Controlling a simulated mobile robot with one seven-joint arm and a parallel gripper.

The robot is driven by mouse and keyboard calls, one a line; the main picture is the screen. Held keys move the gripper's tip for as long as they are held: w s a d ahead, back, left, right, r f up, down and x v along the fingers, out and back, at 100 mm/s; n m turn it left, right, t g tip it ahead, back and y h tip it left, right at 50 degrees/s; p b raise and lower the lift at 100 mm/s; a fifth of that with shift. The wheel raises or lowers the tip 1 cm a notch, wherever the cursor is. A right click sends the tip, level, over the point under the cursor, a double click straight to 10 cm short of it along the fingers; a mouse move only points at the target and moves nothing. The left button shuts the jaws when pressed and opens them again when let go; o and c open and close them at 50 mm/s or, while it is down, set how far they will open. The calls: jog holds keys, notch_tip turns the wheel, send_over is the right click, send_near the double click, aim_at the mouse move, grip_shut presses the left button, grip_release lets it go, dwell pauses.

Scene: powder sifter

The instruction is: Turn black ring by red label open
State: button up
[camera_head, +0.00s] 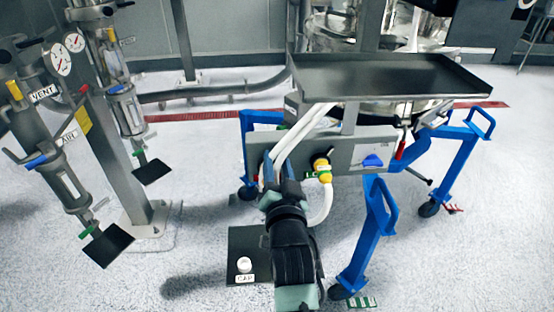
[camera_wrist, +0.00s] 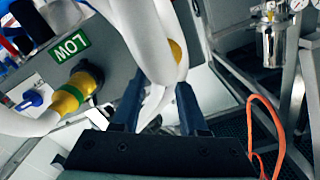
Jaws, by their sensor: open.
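My gripper (camera_head: 278,163) is open in front of the grey panel of the blue-legged frame, left of a yellow hose fitting. In the wrist view its two dark fingers (camera_wrist: 160,84) stand apart, with white hoses in front of and between them. In the wrist view a yellow fitting (camera_wrist: 72,92) is beside a green label (camera_wrist: 70,47). A small red part (camera_wrist: 11,46) is at the left edge; I cannot read a red label.
White hoses (camera_head: 300,135) run close around my gripper. A blue knob (camera_head: 372,161) and a red handle (camera_head: 400,150) are to the right. A dark tray (camera_head: 390,75) overhangs the panel. A blue leg (camera_head: 365,235) stands front right. A red-orange cable (camera_wrist: 270,125) hangs right in the wrist view.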

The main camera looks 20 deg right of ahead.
jog(key=shift+w+d, duration=0.25)
jog(key=shift+w, duration=0.45)
jog(key=shift+c, duration=0.3)
grip_shut()
